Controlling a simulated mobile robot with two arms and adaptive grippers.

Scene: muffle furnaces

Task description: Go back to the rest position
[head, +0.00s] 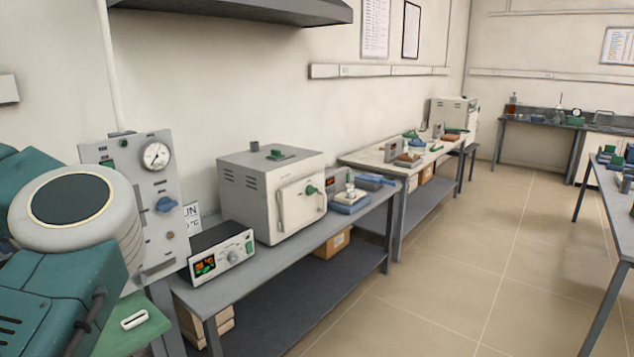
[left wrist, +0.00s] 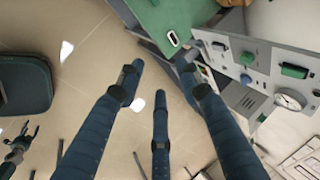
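A teal and pale grey part of my left arm (head: 75,220) fills the left edge of the head view; its gripper is out of sight there. In the left wrist view my left gripper (left wrist: 160,82) has its dark blue fingers spread apart with nothing between them. Beyond the fingertips are the floor and a green surface (left wrist: 160,22) with a small white piece on it.
A control panel with a gauge (head: 160,190) stands close beside my left arm. A grey bench (head: 235,285) holds a muffle furnace (head: 272,195) and a controller (head: 222,255). Another bench (head: 620,215) stands at the right. The tiled floor (head: 470,260) between is clear.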

